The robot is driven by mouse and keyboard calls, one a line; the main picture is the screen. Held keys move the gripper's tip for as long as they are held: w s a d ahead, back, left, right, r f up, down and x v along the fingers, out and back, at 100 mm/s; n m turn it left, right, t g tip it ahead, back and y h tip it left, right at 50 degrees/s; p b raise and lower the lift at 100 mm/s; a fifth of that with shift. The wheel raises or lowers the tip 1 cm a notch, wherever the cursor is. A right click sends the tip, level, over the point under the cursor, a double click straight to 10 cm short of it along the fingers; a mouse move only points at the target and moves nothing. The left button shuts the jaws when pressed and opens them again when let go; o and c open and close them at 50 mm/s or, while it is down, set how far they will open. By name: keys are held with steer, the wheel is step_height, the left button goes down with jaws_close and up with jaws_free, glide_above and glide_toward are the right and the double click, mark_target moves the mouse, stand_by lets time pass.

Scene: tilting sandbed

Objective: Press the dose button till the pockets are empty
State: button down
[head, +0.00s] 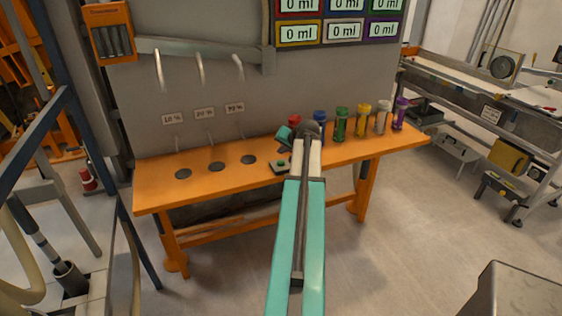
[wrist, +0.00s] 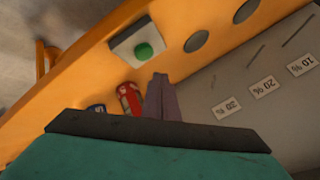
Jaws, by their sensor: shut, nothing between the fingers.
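A green button (wrist: 144,50) sits on a small pale plate (wrist: 124,52) on the orange bench. In the head view the button (head: 281,163) is near the front edge, right of the round holes. My gripper (wrist: 160,79) is shut and empty, its fingertips apart from the button in the wrist view. In the head view my forearm hides part of the bench and the fingers are not clear. Three dark round holes, left (head: 183,174), middle (head: 217,166) and right (head: 249,159), lie in the bench top. I cannot tell which parts are the pockets or whether they hold anything.
Red (head: 294,121), blue (head: 320,117), green (head: 341,124), yellow (head: 362,121), white (head: 382,118) and purple (head: 400,113) containers stand along the bench's right. Curved spouts (head: 200,68) hang above the holes. Displays (head: 297,34) read 0 ml. The bench's left end is clear.

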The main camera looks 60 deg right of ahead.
steer(key=shift+r+p, duration=0.55)
steer(key=shift+r, duration=0.9)
steer(key=shift+s, duration=0.15)
